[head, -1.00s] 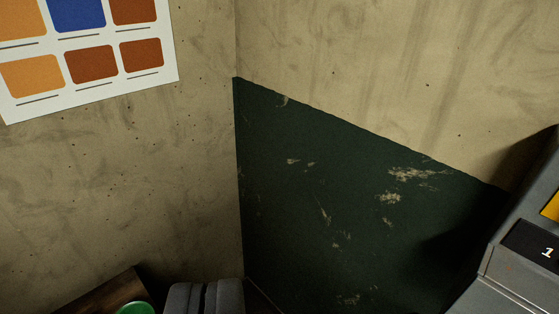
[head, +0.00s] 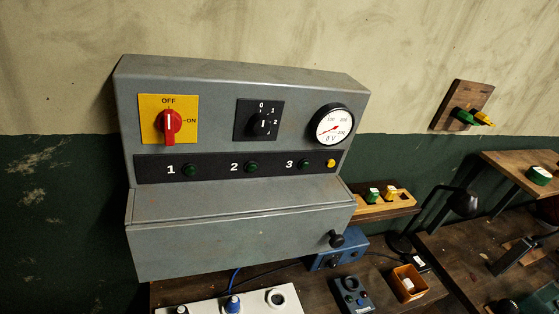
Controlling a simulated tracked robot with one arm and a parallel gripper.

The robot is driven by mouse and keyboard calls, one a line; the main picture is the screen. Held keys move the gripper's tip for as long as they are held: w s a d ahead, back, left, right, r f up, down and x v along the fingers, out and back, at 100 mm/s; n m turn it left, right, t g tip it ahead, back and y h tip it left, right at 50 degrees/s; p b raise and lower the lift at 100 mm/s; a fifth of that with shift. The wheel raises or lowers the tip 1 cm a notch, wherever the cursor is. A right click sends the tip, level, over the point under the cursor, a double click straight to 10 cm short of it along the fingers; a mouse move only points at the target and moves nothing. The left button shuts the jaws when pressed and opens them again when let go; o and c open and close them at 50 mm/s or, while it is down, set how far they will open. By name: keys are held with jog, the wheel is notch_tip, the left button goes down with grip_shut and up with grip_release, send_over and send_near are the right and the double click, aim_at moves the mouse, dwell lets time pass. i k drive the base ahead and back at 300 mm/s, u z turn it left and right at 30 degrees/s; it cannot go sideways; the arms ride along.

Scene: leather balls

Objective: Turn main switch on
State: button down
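The main switch (head: 169,122) is a red rotary knob on a yellow plate (head: 186,103) at the upper left of a grey control box. Its handle stands upright, with its white line toward the OFF label above. The ON label is at the right of the knob. My gripper is not in view, so I cannot see whether it is open or shut.
The grey control box (head: 240,212) also has a black selector (head: 262,124), a gauge (head: 332,126) reading near 0 V and dark green lamps (head: 190,170). Below it, a white panel (head: 255,304) and an open brown box (head: 408,283) crowd the bench.

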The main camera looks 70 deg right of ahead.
aim_at(169, 122)
jog(key=z, duration=1.1)
